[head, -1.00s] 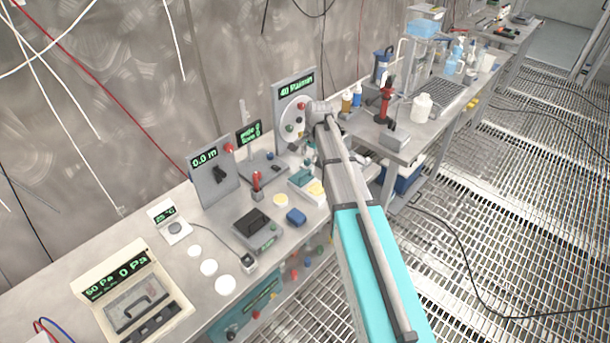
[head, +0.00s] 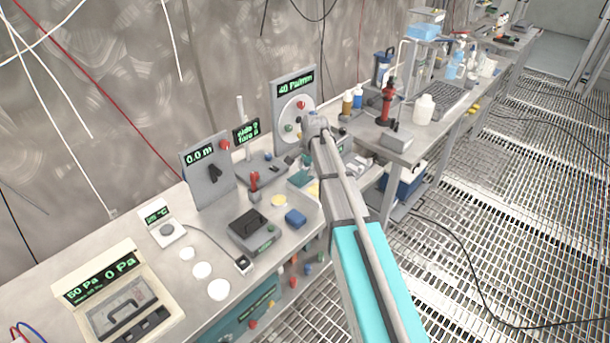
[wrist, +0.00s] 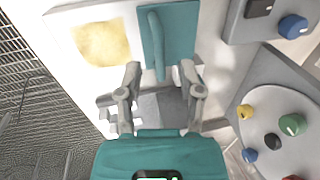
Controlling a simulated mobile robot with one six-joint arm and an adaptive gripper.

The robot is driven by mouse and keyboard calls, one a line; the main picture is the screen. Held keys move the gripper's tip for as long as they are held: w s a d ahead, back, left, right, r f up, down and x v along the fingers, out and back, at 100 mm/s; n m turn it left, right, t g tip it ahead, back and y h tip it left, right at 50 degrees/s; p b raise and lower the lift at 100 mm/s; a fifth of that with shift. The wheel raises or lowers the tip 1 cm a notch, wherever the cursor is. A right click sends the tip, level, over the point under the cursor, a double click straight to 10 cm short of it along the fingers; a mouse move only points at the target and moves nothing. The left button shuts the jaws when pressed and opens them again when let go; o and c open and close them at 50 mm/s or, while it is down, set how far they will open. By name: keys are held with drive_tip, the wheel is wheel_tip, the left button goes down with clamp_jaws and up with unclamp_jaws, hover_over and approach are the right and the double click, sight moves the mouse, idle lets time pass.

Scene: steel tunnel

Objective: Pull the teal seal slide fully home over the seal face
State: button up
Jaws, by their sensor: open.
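The teal seal slide (wrist: 181,28) is a flat plate at the top middle of the wrist view, with a raised teal bar handle (wrist: 155,32) on it. A gold-yellow square patch, which looks like the seal face (wrist: 102,43), lies uncovered to its left on a white plate. My gripper (wrist: 160,72) is open. Its two fingertips show on either side of the handle's near end, with gaps to both sides; I cannot tell the depth between them. In the head view the slide (head: 300,179) shows small on the bench, and my arm hides the gripper's fingers.
In the wrist view, a grey panel with coloured knobs (wrist: 290,124) stands close on the right, and a block with a blue knob (wrist: 292,26) is above it. In the head view, a red lever (head: 254,181) and a blue block (head: 295,217) are near the slide.

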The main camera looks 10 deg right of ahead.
drive_tip(key=shift+w+f+b, duration=0.1)
drive_tip(key=shift+f+b, duration=0.25)
drive_tip(key=shift+f, duration=0.25)
drive_tip(key=shift+a, duration=0.1)
clamp_jaws()
